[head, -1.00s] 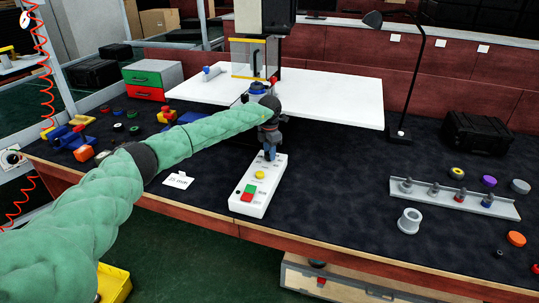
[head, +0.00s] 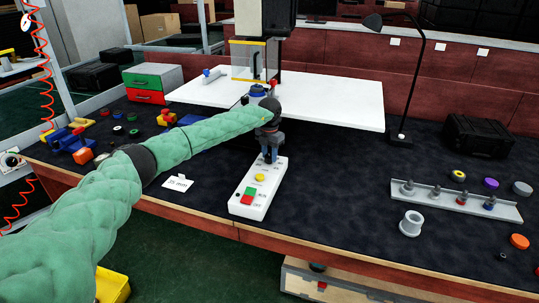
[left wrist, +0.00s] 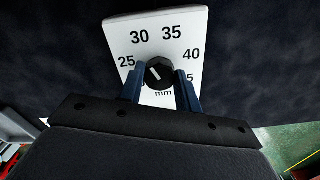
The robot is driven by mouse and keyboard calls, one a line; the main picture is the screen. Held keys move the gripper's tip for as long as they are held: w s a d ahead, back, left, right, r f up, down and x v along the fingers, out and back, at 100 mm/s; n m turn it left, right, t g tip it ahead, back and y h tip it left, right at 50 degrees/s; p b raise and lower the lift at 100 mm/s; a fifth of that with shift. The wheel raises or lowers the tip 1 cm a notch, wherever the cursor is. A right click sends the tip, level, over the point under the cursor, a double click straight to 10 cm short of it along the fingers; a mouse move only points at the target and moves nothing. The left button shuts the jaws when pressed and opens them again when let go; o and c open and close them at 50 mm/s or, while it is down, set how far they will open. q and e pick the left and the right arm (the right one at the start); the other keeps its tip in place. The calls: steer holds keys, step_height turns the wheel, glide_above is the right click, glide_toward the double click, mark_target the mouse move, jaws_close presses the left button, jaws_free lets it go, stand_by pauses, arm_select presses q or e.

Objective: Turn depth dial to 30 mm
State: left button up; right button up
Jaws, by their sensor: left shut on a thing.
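The depth dial (left wrist: 160,73) is a black knob on a white plate (left wrist: 184,25) with numbers in mm around it. In the left wrist view 25, 30, 35 and 40 can be read; lower numbers are partly hidden by the fingers. The knob's white mark points up and left, between 25 and 30. My left gripper (left wrist: 161,82) has its blue fingers on either side of the knob, shut on it. In the head view the left gripper (head: 270,157) reaches down to the far end of the white control box (head: 243,208), hiding the dial. My right gripper is out of view.
The box also carries a yellow button (head: 259,177), a green button (head: 249,190) and a red button (head: 246,199). A small card (head: 177,183) lies to its left. A white table (head: 340,100) stands behind. A grey cup (head: 411,223) and peg rack (head: 455,199) are at right.

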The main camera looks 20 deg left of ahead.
mark_target(269, 156)
arm_select(q)
steer(key=shift+r, duration=0.15)
steer(key=o, duration=0.9)
steer(key=shift+o, duration=0.3)
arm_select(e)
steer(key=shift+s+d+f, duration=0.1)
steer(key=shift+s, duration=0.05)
arm_select(q)
step_height(269, 156, up, 7)
steer(key=shift+r+b, duration=0.1)
steer(key=shift+b, duration=0.75)
steer(key=shift+r, duration=0.2)
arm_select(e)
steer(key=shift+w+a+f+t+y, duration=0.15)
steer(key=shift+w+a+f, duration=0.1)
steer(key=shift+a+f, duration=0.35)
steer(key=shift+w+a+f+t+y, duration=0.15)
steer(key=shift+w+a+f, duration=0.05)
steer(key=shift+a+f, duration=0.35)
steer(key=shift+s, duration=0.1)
